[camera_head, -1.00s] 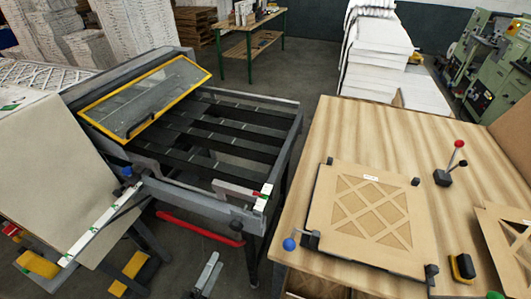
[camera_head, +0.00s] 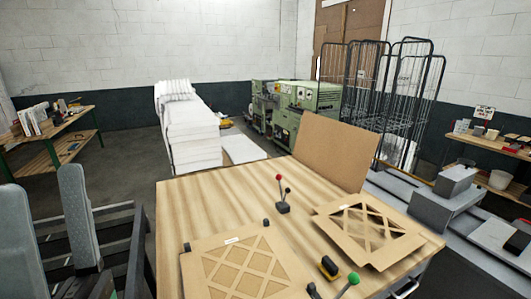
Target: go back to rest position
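Two tall grey finger-like parts stand upright, close to the camera, at the lower left of the head view. I take them for my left gripper (camera_head: 42,190). They stand apart with nothing visible between them, and the wrist below is cut off or hidden. I cannot make out my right gripper. The wooden table (camera_head: 190,205) fills the lower middle. On it lies a cardboard filter frame with a lattice (camera_head: 240,268) between black stops, and a second lattice frame (camera_head: 372,232) lies to its right. The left gripper is left of the table, apart from both frames.
A red-and-black lever (camera_head: 282,195), a yellow-black block (camera_head: 329,267) and a green-knobbed lever (camera_head: 350,283) are on the table. A brown board (camera_head: 336,150) stands at its back edge. Grey equipment (camera_head: 450,195) borders the right. White stacks (camera_head: 190,130) and green machines (camera_head: 310,105) stand behind.

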